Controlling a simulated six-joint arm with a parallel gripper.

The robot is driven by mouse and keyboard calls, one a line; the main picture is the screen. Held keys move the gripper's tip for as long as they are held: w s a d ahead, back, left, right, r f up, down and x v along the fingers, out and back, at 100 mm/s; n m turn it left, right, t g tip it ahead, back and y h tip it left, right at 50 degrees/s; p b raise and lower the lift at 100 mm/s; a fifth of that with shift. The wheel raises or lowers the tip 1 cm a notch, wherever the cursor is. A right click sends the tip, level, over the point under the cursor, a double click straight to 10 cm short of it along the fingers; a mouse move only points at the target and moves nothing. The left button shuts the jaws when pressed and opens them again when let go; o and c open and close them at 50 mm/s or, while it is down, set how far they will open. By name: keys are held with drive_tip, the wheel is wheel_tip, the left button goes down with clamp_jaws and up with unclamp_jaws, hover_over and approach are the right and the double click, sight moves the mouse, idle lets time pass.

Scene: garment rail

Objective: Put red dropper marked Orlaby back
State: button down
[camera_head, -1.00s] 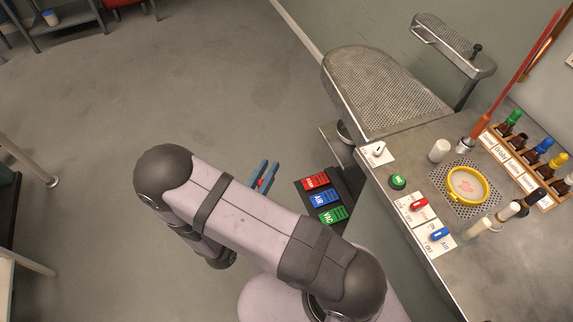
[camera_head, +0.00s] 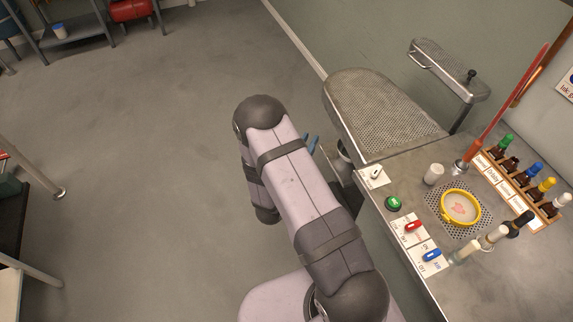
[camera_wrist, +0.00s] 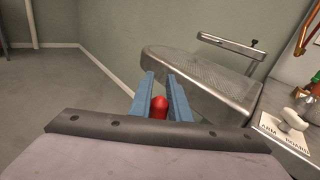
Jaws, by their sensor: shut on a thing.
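My gripper (camera_wrist: 158,98) shows in the wrist view with its two blue fingers shut on a red rounded dropper top (camera_wrist: 159,106). The rest of the dropper is hidden below, and I cannot read a mark on it. In the head view only the blue fingertips of my gripper (camera_head: 311,142) show past my arm, left of the perforated metal board. The wooden rack (camera_head: 518,190) at the right has labels on its front, one reading Orlaby. Bottles with green, blue, yellow and white tops stand in it. No red-topped bottle is clearly visible there.
The perforated board (camera_head: 383,105) juts from the metal worktop (camera_head: 485,278). A white cup (camera_head: 433,174), yellow-rimmed dish (camera_head: 461,208), pale bottles (camera_head: 464,251) and switches (camera_head: 414,226) stand nearby.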

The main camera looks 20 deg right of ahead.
drive_tip(key=s+d+r+m+g+h, duration=0.1)
drive_tip(key=d+r+m+g+h, duration=0.15)
drive_tip(key=d, duration=0.75)
drive_tip(key=s+d+r+m+g+h+p, duration=0.1)
drive_tip(key=d+r+m+g, duration=0.2)
drive_tip(key=d, duration=0.6)
drive_tip(key=s+d+r+m+g+h, duration=0.15)
drive_tip(key=d+r, duration=0.35)
drive_tip(key=d, duration=0.5)
drive_tip(key=s+d+r+m+g+b, duration=0.1)
drive_tip(key=s+d+g, duration=0.3)
drive_tip(key=s+d, duration=0.4)
drive_tip(key=s+d+r+m+g, duration=0.3)
drive_tip(key=s+d+r, duration=0.1)
drive_tip(key=s+d, duration=0.5)
drive_tip(key=s+d+r+m+g+b, duration=0.1)
drive_tip(key=s+d+r+m+g, duration=0.2)
drive_tip(key=s+d, duration=0.5)
drive_tip(key=s+g, duration=0.1)
drive_tip(key=s, duration=0.2)
drive_tip(key=shift+s+d+r+g+y+b, duration=0.15)
drive_tip(key=shift+d+r+g+y+b, duration=0.15)
drive_tip(key=shift+d+y, duration=0.1)
drive_tip(key=shift+f, duration=0.15)
drive_tip(key=shift+f+b, duration=0.8)
drive_tip(key=shift+f, duration=1.4)
drive_tip(key=shift+f+b, duration=0.1)
drive_tip(key=shift+b, duration=0.75)
